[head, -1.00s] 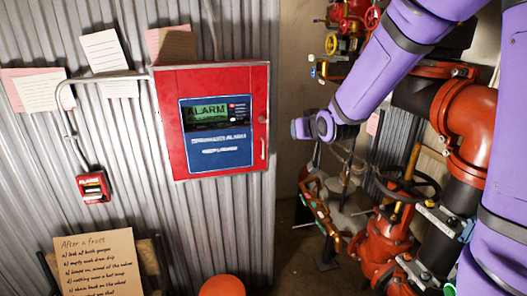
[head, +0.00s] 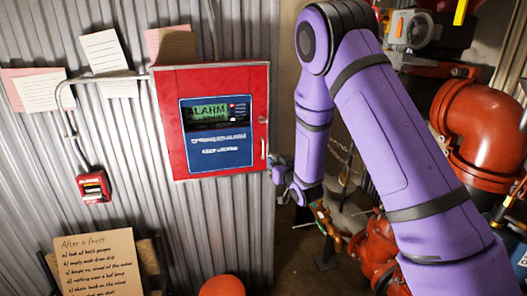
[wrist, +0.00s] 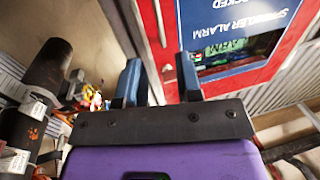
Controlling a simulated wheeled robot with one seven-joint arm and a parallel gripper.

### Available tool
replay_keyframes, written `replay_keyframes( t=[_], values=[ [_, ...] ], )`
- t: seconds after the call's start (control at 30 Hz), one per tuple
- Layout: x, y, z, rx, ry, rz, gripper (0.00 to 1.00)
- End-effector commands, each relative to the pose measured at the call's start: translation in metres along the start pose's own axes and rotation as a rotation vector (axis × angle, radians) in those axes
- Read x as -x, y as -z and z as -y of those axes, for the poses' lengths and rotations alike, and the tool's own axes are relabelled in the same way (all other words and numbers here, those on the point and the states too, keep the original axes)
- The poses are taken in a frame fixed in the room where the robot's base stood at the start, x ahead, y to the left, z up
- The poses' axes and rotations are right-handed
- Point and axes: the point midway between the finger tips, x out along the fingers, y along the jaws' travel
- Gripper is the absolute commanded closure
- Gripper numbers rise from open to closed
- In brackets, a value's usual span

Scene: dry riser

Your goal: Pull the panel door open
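The red alarm panel door (head: 170,120) is shut flat in its box on the corrugated wall, with a blue label and a green ALARM screen. Its slim handle (head: 263,149) is upright on the door's right edge. My gripper (head: 277,168) is just right of and slightly below the handle. In the wrist view my gripper (wrist: 158,80) shows two blue fingers spread apart with nothing between their tips. The handle (wrist: 160,22) lies just beyond the fingertips, roughly in line with the gap, and the red door (wrist: 296,45) is on the right.
Red pipes and valves (head: 485,130) crowd the right side, behind my arm. A small red alarm box (head: 94,187) with a conduit is on the wall at left. A handwritten sign (head: 100,265) stands below, near a red rounded object (head: 222,286).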

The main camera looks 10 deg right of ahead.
Motion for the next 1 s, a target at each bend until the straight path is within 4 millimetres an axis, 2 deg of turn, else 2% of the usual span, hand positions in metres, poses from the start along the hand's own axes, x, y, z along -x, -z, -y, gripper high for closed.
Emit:
replay_keyframes(
  t=[0.3,0.5,0.7,1.0],
  values=[
    [-0.054,0.000,0.001,0.001,0.000,0.000,0.68],
    [-0.083,0.000,0.000,0.001,0.000,0.001,0.68],
    [-0.096,0.000,0.000,0.001,-0.001,0.001,0.68],
    [-0.098,0.000,0.000,0.000,-0.001,0.002,0.68]
  ],
)
